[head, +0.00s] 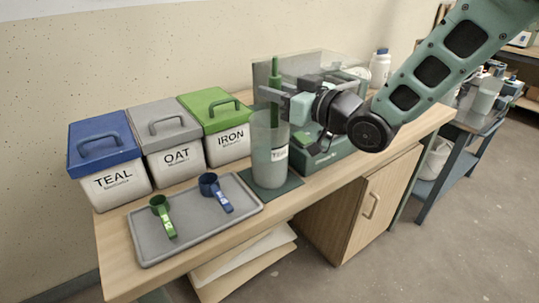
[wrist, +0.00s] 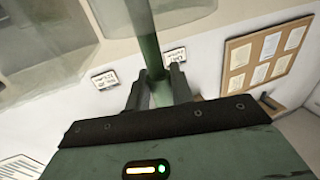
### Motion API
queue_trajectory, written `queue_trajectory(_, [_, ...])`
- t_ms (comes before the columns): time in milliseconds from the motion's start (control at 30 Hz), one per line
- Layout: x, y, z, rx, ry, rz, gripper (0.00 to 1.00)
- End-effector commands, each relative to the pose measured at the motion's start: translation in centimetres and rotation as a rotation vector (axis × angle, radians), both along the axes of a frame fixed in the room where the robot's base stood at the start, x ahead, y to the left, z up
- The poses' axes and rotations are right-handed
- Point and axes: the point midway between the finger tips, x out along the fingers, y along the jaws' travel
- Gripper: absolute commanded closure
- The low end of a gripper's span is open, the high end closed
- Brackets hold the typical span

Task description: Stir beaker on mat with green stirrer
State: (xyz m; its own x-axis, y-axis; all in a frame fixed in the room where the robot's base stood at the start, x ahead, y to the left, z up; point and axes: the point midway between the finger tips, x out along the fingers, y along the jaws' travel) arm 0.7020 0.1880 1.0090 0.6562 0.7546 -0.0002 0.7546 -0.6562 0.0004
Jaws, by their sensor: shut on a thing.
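The green stirrer (head: 274,70) stands upright in my gripper (head: 279,95), which is shut on its shaft. The wrist view also shows the stirrer (wrist: 146,42) between the two fingers of my gripper (wrist: 160,84). The clear grey beaker (head: 268,165) stands upright on the dark green mat (head: 289,186), with a label on its side. My gripper is just above the beaker's rim. The stirrer's lower part appears to reach down into the beaker's mouth; its tip is hard to make out.
Left of the beaker stand lidded bins: blue TEAL (head: 106,160), grey OAT (head: 165,135) and green IRON (head: 220,125). A grey tray (head: 190,232) in front holds a green scoop (head: 163,216) and a blue scoop (head: 215,192). A green scale-like device (head: 325,155) stands close behind the beaker.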

Motion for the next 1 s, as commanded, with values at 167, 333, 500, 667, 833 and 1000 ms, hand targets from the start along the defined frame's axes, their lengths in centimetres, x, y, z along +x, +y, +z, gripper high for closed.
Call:
queue_trajectory(167, [0.0,0.1,0.0,0.001,-0.001,0.001,1.0])
queue_trajectory(333, [-0.3,0.4,0.0,0.001,-0.002,0.002,1.0])
queue_trajectory(500, [-0.6,0.9,0.0,0.002,-0.001,0.002,1.0])
queue_trajectory(667, [-0.8,1.1,0.0,0.001,-0.001,0.001,1.0])
queue_trajectory(833, [-0.8,1.1,0.0,0.001,-0.001,0.001,1.0])
queue_trajectory(1000, [-0.7,1.1,0.7,0.001,-0.002,0.001,1.0])
